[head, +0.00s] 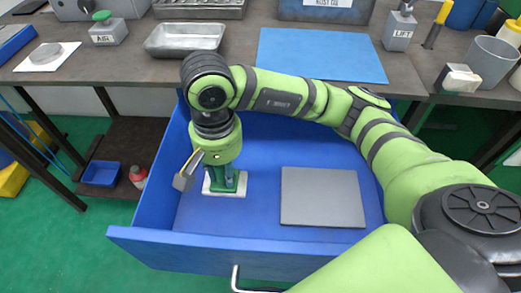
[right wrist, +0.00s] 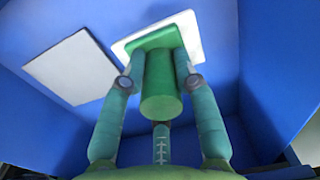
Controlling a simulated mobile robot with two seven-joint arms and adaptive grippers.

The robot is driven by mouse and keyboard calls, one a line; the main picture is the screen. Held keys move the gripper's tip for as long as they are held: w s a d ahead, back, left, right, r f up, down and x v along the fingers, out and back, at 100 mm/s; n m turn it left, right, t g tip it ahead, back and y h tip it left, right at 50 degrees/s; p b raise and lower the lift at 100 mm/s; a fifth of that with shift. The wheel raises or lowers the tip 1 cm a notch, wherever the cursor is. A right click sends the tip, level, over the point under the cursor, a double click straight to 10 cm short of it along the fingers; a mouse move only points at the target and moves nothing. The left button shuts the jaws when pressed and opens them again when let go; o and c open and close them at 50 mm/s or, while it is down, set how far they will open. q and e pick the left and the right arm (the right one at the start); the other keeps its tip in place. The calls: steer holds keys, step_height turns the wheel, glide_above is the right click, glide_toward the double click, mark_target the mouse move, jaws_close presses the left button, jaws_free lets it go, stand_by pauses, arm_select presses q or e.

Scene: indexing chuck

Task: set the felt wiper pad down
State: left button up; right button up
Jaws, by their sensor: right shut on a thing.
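The felt wiper pad (head: 226,190) is a white square under a green block with a round green handle. It is inside the open blue drawer (head: 180,250), near the drawer's left wall. It also shows in the right wrist view (right wrist: 191,33). My right gripper (head: 226,176) points down into the drawer. Its fingers (right wrist: 160,88) are shut on the green handle, one on each side. The white felt is at or just above the drawer floor; I cannot tell if it touches. My left gripper is not in view.
A flat grey plate (head: 322,198) lies in the drawer, right of the pad. The drawer walls stand close around my gripper. On the bench above are a blue mat (head: 320,55), a metal tray (head: 184,39), a labelled green-button box (head: 107,32) and a grey cup (head: 490,62).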

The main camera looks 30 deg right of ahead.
step_height(320, 180, down, 10)
steer(key=shift+d+r, duration=0.1)
steer(key=shift+d, duration=0.05)
stand_by(0.3)
steer(key=shift+f+b, duration=0.3)
steer(key=shift+b, duration=0.1)
steer(key=o, duration=1)
steer(key=shift+r, duration=0.1)
step_height(320, 180, up, 12)
steer(key=shift+r+p, duration=0.15)
steer(key=shift+p, duration=0.4)
